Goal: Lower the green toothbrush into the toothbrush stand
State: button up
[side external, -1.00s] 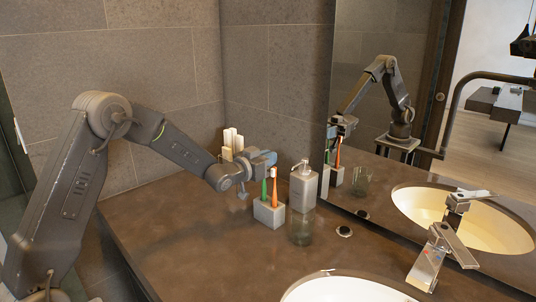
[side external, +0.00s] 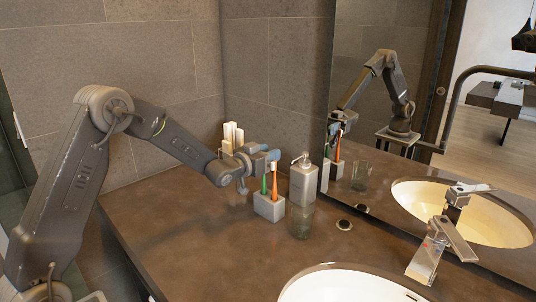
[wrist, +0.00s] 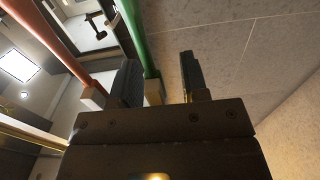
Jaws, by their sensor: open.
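The green toothbrush (side external: 264,185) stands upright in the grey toothbrush stand (side external: 269,208) in the side view, with its lower end hidden inside the stand. My gripper (side external: 263,157) is at the height of the brush heads, just above and behind the stand. In the wrist view my gripper (wrist: 160,80) is open, with its two dark fingers apart. The green toothbrush (wrist: 137,35) shows there close to the left finger; I cannot tell whether they touch.
An orange toothbrush (side external: 275,185) shares the stand, close on the right. A soap dispenser (side external: 302,180) and a clear glass (side external: 301,221) stand right of it. The sink (side external: 350,285) is in front. The counter on the left is clear.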

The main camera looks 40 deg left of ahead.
jog(key=s, duration=1.3)
jog(key=shift+s, duration=0.4)
jog(key=s+d+r+g, duration=0.1)
jog(key=s+d+g, duration=0.3)
jog(key=s, duration=0.4)
jog(key=s+d+r+g, duration=0.2)
jog(key=s+d+g, duration=0.2)
jog(key=s, duration=0.5)
jog(key=s+d+r+g, duration=0.1)
jog(key=s+d+g, duration=0.3)
jog(key=s, duration=0.4)
jog(key=shift+s+r, duration=0.3)
jog(key=shift+r, duration=0.05)
